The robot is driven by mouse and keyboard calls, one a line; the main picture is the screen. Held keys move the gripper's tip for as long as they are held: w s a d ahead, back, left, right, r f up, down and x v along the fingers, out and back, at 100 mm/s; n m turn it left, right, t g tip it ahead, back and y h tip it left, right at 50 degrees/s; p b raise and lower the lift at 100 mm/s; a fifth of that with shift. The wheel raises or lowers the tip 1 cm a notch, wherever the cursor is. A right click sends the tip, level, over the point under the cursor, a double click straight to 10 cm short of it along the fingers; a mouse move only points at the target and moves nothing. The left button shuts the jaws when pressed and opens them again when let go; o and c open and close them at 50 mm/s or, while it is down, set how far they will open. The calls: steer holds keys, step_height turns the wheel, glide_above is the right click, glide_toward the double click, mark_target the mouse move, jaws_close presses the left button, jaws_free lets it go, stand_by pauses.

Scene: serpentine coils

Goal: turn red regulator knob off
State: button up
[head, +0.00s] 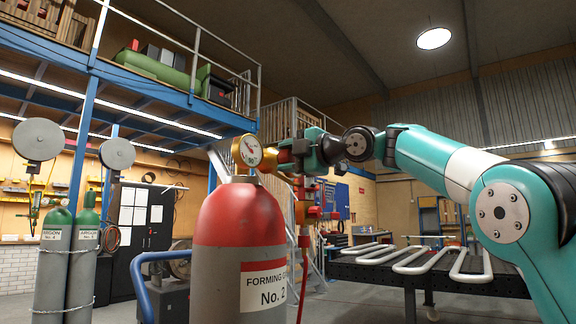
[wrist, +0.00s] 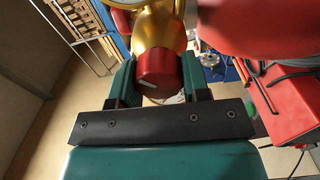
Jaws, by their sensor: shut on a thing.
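The red regulator knob (wrist: 157,68) sits between the two teal fingers of my gripper (wrist: 157,74) in the wrist view, with a pale mark on its face. The fingers are shut on its sides. Behind the knob is the brass regulator body (wrist: 160,25). In the head view my gripper (head: 288,155) reaches from the right to the regulator on top of the red-shouldered cylinder (head: 238,215), labelled "FORMING G… No. 2". A round brass-rimmed gauge (head: 248,150) faces the head camera. The knob is mostly hidden by my gripper in the head view.
A red hose and fittings (head: 304,240) hang right of the cylinder. Two green-topped argon cylinders (head: 84,240) stand chained at left. A blue rail (head: 145,285) is beside the cylinder. A dark table with serpentine coils (head: 425,260) stands at right.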

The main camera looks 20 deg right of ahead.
steer(key=n, duration=0.2)
steer(key=n+b, duration=0.1)
steer(key=n, duration=0.1)
steer(key=shift+f+n+b, duration=0.2)
steer(key=shift+n+b, duration=0.65)
steer(key=shift+n, duration=1.95)
steer(key=o, duration=0.9)
steer(key=shift+o, duration=0.2)
steer(key=b+v, duration=0.4)
steer(key=v, duration=1.3)
